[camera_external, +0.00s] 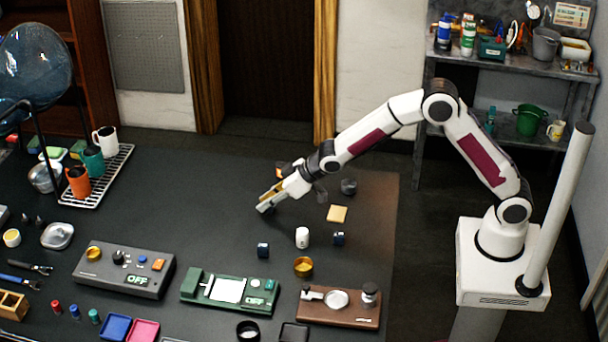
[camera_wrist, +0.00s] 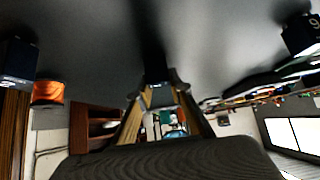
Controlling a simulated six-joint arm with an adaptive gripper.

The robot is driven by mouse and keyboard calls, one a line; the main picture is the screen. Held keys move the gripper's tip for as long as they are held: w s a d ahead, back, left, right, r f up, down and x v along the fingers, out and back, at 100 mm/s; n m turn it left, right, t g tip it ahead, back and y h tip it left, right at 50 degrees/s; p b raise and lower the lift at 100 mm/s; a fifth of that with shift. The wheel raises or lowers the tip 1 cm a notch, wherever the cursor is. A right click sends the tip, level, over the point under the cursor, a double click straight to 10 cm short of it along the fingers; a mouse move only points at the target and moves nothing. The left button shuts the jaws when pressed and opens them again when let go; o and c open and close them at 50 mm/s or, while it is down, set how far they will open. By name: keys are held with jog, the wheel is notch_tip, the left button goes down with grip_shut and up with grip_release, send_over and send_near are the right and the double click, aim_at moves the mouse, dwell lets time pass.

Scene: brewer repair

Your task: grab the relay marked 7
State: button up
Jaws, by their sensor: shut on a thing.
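My gripper (camera_external: 266,205) hangs over the left-centre of the dark table in the external view. In the wrist view its fingers (camera_wrist: 160,97) are closed on a small dark block (camera_wrist: 159,94), whose marking I cannot read. A dark relay marked 9 (camera_wrist: 301,36) shows at the upper right of the wrist view, apart from my fingers. Another dark block with a pale marking (camera_wrist: 17,62) is at its left edge. Two small dark blue relays, one on the left (camera_external: 263,250) and one on the right (camera_external: 339,239), stand on the table; their numbers are too small to read.
A white cylinder (camera_external: 302,237), a brass cup (camera_external: 303,266) and a yellow pad (camera_external: 337,214) are nearby. A grey panel (camera_external: 125,268), a green device (camera_external: 230,291) and a brown board (camera_external: 340,307) line the front.

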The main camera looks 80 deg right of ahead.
jog(key=shift+r, duration=4.9)
jog(key=shift+w+r, duration=0.1)
